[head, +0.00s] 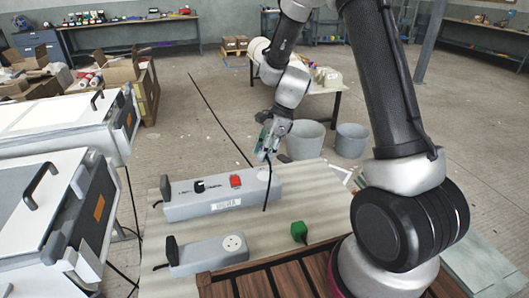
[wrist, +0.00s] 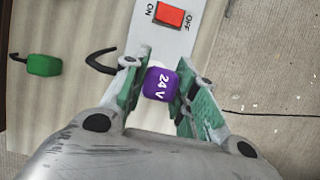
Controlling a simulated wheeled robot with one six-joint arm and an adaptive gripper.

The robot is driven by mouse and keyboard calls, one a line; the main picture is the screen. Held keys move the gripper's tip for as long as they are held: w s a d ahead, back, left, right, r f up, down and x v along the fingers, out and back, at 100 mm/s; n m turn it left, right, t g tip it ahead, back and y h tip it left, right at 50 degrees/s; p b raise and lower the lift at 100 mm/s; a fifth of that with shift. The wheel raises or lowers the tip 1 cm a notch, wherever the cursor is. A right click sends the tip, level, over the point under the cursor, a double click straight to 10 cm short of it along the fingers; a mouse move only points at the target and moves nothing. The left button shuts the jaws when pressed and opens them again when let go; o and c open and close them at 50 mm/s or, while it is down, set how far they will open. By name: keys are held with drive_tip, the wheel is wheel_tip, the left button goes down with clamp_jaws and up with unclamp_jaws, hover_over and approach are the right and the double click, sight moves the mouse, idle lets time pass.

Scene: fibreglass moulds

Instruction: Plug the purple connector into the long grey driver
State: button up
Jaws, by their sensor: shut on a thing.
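The long grey driver (head: 190,208) lies on the bench, with a red switch (head: 236,181) and a pale round spot near its right end. In the wrist view its pale top (wrist: 140,42) with the red ON/OFF switch runs up past the fingers. My gripper (head: 266,156) is over the driver's right end. It is shut on the purple connector (wrist: 160,83), marked 24 V, between its green fingers. A black cable (head: 266,196) hangs from it in front of the driver. The socket face is hidden under the connector and fingers; I cannot tell whether they touch.
A shorter grey driver (head: 205,257) with a round socket lies nearer on the bench. A green connector (head: 299,231) lies to its right, also seen in the wrist view (wrist: 44,65). White cases (head: 65,120) stand at left; two grey bins (head: 304,138) stand behind.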

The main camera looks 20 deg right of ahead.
drive_tip(key=shift+d+f, duration=0.1)
drive_tip(key=shift+f, duration=2.8)
drive_tip(key=shift+f, duration=0.55)
drive_tip(key=o, duration=1)
drive_tip(key=v, duration=1.2)
